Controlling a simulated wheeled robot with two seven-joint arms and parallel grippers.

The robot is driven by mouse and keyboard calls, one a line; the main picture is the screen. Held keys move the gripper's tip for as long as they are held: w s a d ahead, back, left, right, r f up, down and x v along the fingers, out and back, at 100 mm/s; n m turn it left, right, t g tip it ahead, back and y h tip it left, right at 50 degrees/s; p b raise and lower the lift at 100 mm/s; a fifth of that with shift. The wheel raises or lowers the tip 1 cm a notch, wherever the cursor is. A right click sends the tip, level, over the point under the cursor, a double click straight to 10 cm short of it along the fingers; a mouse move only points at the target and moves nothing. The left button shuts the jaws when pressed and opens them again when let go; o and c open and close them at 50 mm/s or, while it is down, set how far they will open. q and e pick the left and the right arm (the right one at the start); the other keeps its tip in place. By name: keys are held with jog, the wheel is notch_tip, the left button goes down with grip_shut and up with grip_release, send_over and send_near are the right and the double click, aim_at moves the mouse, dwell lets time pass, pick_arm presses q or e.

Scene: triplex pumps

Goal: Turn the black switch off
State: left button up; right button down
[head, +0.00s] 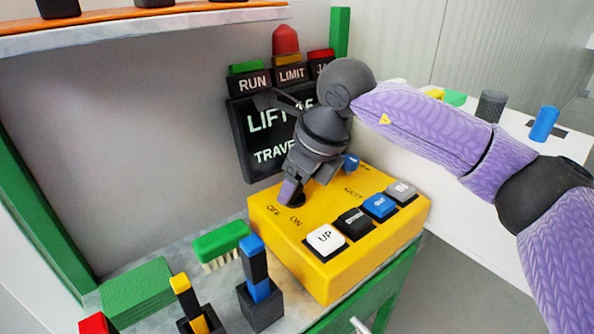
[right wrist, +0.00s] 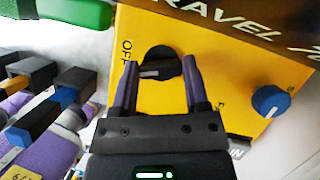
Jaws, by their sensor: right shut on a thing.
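The black switch (right wrist: 157,56) is a round dark knob with a pale grey mark, on the yellow control box (head: 330,270). The OFF label is printed beside it, and ON also shows in the head view. My right gripper (head: 291,192) reaches down from above onto the switch. In the right wrist view its two purple fingers (right wrist: 160,66) stand one on each side of the knob, shut on it. In the head view the fingers hide most of the knob. My left gripper is not visible in either view.
The box also bears a white UP button (head: 325,239), black and blue buttons, a grey button and a blue knob (right wrist: 270,101). A green brush (head: 220,241) and a blue-and-black upright switch (head: 254,262) stand to its left. A dark sign (head: 262,125) is behind.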

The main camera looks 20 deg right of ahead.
jog(key=m+h+p, duration=0.1)
jog(key=m, duration=0.2)
jog(key=shift+a+t, duration=0.1)
jog(key=shift+t, duration=0.3)
jog(key=shift+m+p, duration=0.3)
jog(key=shift+m, duration=0.4)
jog(key=shift+h, duration=0.3)
jog(key=shift+c, duration=0.4)
grip_release()
